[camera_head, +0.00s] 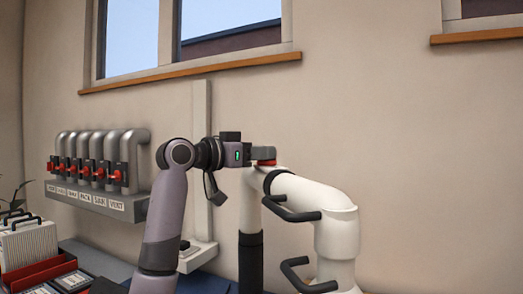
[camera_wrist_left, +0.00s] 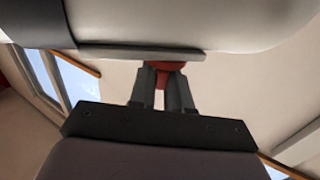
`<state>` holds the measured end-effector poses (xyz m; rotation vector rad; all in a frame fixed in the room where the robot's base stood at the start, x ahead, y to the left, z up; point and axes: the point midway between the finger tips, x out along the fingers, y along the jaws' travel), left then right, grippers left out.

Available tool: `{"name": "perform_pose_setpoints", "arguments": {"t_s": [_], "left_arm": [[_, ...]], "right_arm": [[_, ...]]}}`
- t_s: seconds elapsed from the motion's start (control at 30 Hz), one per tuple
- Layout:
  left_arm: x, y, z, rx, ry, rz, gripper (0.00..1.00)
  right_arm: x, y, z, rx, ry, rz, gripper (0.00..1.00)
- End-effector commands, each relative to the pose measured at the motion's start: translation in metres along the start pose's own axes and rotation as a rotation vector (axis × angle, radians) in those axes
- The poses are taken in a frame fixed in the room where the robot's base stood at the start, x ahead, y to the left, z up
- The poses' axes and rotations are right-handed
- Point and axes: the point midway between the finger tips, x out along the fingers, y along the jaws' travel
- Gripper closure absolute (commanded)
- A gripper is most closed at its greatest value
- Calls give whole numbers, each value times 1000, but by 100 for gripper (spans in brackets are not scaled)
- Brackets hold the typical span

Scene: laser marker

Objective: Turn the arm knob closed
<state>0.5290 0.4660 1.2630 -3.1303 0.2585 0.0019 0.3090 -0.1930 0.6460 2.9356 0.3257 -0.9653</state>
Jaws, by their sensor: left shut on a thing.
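The arm knob is a small red piece (camera_head: 266,162) on the white jointed arm (camera_head: 338,232) in the head view. In the left wrist view the red knob (camera_wrist_left: 163,75) shows between the two dark fingers, just under a grey plate on the white arm. My left gripper (camera_head: 264,154) reaches in from the left and is shut on the red knob; its fingers also show in the left wrist view (camera_wrist_left: 162,90). The fingers hide part of the knob, and I cannot tell its turn angle. My right gripper is not in view.
The white arm carries black handles (camera_head: 297,214) at its front. A wall rack (camera_head: 98,200) with several red-handled grey units stands at the left. A red tray (camera_head: 40,273) with a file box sits below it. The wall right of the white arm is clear.

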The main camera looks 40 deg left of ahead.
Motion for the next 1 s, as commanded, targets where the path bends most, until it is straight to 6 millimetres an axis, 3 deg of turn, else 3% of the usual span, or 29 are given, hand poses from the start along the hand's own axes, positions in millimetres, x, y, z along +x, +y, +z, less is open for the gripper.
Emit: {"name": "perform_pose_setpoints", "arguments": {"t_s": [0.5,0.9,0.93,0.97,1.0], "left_arm": [[1,-5,-1,-3,-2,295,100],[0,-5,0,-1,1,315,100],[0,-5,0,-1,1,315,73],[0,-5,0,-1,1,314,63],[0,-5,0,-1,1,314,62]], "right_arm": [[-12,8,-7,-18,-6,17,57],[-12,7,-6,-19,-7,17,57],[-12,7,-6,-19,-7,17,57],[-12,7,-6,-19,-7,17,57],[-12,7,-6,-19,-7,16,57]]}}
